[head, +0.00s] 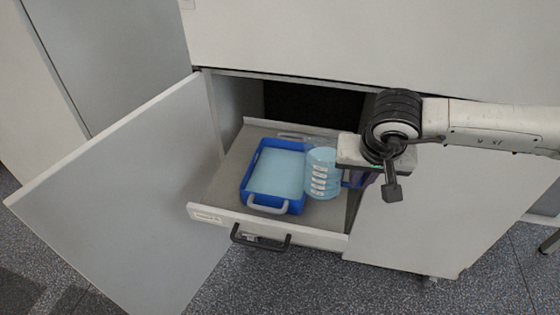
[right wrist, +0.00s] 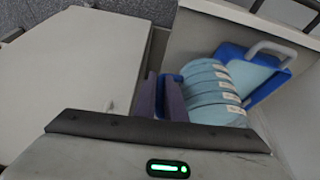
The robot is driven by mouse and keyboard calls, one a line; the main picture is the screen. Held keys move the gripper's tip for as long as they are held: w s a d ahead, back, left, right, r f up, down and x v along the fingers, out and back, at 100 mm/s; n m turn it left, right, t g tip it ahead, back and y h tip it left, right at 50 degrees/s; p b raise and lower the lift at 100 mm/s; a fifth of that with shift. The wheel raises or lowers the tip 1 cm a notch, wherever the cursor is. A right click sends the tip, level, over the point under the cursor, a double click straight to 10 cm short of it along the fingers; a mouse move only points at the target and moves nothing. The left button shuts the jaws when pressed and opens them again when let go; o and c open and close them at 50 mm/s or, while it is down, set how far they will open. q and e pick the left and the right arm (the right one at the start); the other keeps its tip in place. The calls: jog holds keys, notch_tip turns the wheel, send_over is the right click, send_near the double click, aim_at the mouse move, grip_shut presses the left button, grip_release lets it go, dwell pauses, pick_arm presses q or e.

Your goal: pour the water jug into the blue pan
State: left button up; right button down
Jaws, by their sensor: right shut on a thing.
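The blue pan (head: 246,180) sits in the pulled-out drawer, with a flat light-blue surface inside and grey handles at its ends. It also shows in the right wrist view (right wrist: 289,76). The water jug (head: 321,175) is a light-blue ribbed cylinder with white labels, close by the pan's right side. It looks about upright; I cannot tell whether its base touches the drawer. In the right wrist view the jug (right wrist: 208,92) is right of the fingers. My right gripper (right wrist: 161,98) is shut on the jug's blue handle, mostly hidden by the fingers. My left gripper is out of view.
The drawer (head: 225,190) has a dark front handle (head: 260,238). An open cabinet door (head: 120,200) stands to the left, and a closed white panel (head: 420,215) is to the right. The cabinet's top edge runs above the drawer opening. Speckled floor lies in front.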

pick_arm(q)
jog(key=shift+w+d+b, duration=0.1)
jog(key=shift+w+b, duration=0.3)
pick_arm(e)
jog(key=w+d+f, duration=0.1)
jog(key=d+f, duration=0.3)
jog(key=f, duration=0.1)
jog(key=shift+w+d, duration=0.25)
jog(key=shift+d, duration=0.1)
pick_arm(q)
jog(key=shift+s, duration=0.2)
